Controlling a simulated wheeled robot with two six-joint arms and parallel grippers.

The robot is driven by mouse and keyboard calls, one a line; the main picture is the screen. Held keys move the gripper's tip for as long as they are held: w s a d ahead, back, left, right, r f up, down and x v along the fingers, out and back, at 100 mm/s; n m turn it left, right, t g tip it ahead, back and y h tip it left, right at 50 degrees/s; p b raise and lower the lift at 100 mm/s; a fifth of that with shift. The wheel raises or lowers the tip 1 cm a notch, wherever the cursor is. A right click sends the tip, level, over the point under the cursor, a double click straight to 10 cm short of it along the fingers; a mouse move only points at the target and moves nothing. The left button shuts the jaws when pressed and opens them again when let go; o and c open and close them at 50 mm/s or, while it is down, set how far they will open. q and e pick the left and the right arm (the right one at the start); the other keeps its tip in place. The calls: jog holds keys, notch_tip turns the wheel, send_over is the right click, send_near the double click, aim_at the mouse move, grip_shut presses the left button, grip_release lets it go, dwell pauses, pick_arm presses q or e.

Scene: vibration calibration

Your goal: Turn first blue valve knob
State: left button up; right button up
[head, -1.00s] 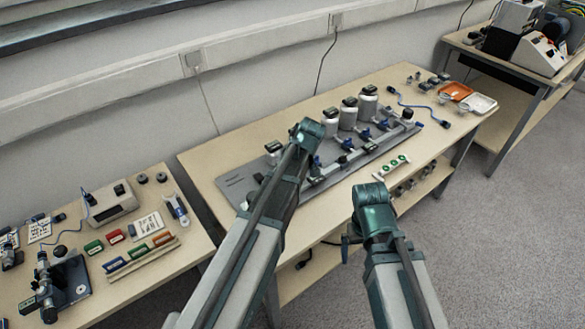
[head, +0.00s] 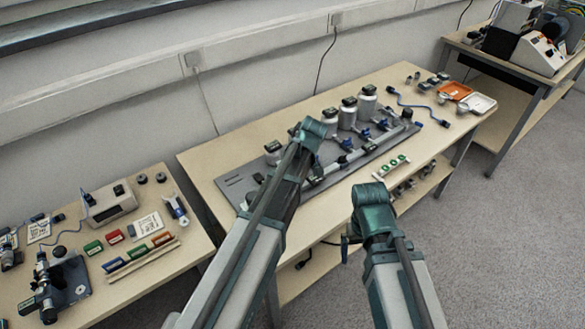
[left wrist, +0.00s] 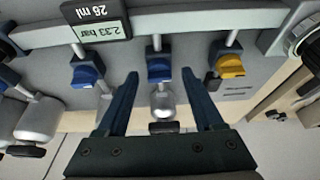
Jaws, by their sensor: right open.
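The valve panel (head: 240,182) is a grey plate on the middle table, with pipes, canisters and blue knobs. In the left wrist view a blue valve knob (left wrist: 159,71) sits between the fingertips of my left gripper (left wrist: 160,76), which is open with a gap on both sides. A second blue knob (left wrist: 86,75) is left of the fingers, and a yellow knob (left wrist: 230,66) is to their right. In the head view my left arm hides its gripper. My right gripper (head: 349,240) is open and empty, low in front of the table edge.
A small display (left wrist: 98,22) reads upside down beside the left blue knob. Grey canisters (head: 347,115) stand along the panel's back. A strip with green buttons (head: 391,167) lies in front of the panel. Orange (head: 455,92) and white trays (head: 477,103) are at the right end.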

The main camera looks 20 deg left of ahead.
pick_arm(q)
jog(key=shift+r, duration=0.15)
jog(key=p+v, duration=1.2)
jog(key=v, duration=0.1)
jog(key=shift+d+r+p, duration=0.15)
jog(key=shift+r+p, duration=0.1)
jog(key=shift+p, duration=0.1)
jog(key=shift+s+f, duration=0.1)
jog(key=shift+f, duration=0.05)
jog(key=b+x, duration=1.2)
jog(key=x, duration=0.1)
jog(key=shift+f+b, duration=0.15)
jog(key=shift+b, duration=0.15)
